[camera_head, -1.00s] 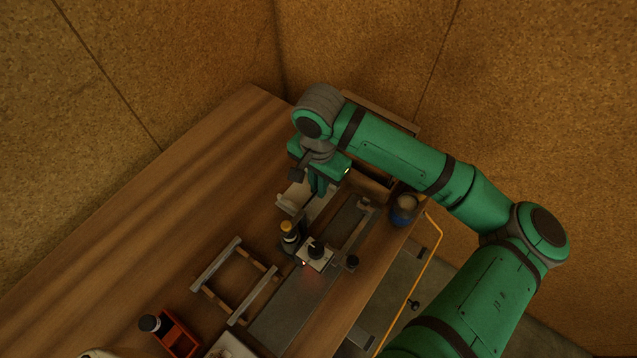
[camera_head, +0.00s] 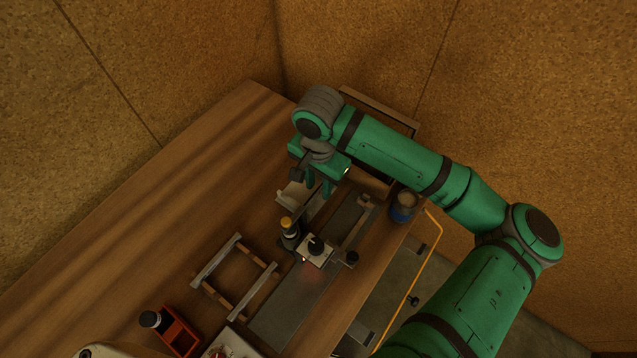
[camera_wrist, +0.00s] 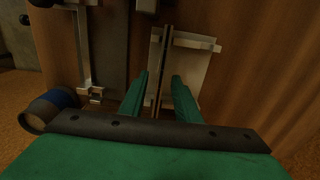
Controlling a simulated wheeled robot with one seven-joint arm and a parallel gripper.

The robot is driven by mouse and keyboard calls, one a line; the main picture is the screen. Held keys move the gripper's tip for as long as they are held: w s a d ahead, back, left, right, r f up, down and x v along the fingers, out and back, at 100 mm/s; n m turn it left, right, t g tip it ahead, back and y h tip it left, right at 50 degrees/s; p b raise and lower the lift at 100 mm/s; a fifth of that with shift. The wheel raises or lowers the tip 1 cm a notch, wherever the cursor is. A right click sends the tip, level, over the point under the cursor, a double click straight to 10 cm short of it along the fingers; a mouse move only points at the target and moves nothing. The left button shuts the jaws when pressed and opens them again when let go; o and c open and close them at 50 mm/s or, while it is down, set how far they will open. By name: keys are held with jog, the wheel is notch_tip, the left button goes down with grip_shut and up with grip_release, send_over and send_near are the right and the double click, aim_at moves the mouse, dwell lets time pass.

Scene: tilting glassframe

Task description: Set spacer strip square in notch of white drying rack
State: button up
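The white drying rack (camera_wrist: 190,72) lies below my gripper in the wrist view. It also shows in the head view (camera_head: 288,196), partly hidden by my gripper. The spacer strip looks like the long, thin dark strip (camera_wrist: 165,50) that crosses the rack's far bar and runs back between my fingers. My gripper (camera_wrist: 160,76) is open, with a green finger on each side of the strip and a gap on both sides. In the head view my gripper (camera_head: 318,191) is over the rack. I cannot tell whether the strip is fully seated or square in a notch.
A dark bottle with a yellow cap (camera_head: 287,226) and a pale box with a black knob (camera_head: 315,250) stand close in front. A wooden frame (camera_head: 233,277), a red bin (camera_head: 178,334) and a blue-banded can (camera_head: 404,206) are on the table. The left tabletop is clear.

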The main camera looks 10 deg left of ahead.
aim_at(319, 188)
notch_tip(319, 188, up, 11)
dwell(0.5)
jog(key=shift+f, duration=0.15)
